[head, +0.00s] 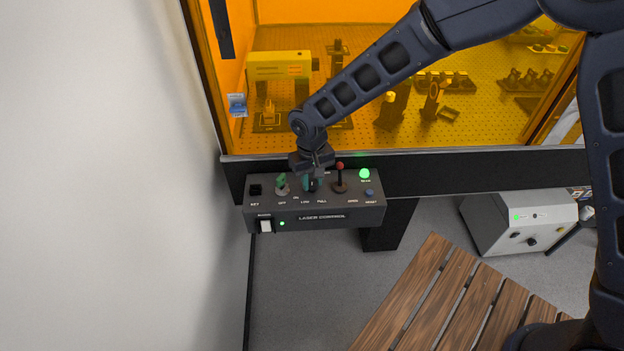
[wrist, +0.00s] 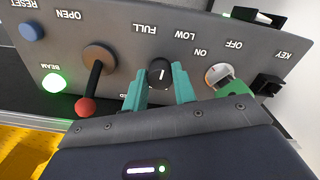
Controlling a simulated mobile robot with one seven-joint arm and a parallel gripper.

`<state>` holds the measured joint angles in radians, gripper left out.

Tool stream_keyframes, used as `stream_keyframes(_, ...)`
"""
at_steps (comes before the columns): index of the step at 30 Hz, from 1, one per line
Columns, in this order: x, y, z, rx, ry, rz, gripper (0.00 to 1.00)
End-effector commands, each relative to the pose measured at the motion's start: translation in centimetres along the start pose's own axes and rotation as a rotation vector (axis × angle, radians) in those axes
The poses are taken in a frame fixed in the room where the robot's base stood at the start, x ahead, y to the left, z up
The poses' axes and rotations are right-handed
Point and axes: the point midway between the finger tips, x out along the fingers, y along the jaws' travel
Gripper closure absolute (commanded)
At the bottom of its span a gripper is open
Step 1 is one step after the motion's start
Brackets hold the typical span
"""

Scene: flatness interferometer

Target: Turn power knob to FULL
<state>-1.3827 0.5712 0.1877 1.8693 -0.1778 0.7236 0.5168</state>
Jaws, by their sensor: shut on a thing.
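The power knob (wrist: 160,71) is a black round knob with a short white line, on the laser control panel (head: 345,213). In the upside-down wrist view its line points roughly toward the space between the LOW and FULL labels; I cannot tell its exact setting. My gripper (head: 313,184) reaches down onto the panel. Its two teal fingers (wrist: 160,84) stand on either side of the knob, shut on it. In the head view the gripper mostly hides the knob.
A red-tipped lever (head: 340,175) stands close beside the gripper, and a green key (head: 282,181) on the other side. A lit green BEAM lamp (head: 364,174) and a blue RESET button (head: 369,193) are at the panel's right. An orange enclosure window (head: 340,60) rises behind.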

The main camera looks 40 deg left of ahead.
Motion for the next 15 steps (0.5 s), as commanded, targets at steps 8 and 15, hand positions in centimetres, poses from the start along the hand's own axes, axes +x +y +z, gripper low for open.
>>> stream_keyframes(8, -0.06, 0.17, -0.05, -0.259, 0.005, 0.0, 0.96)
stream_keyframes(15, -0.05, 0.14, -0.03, -0.465, 0.008, 0.0, 0.96)
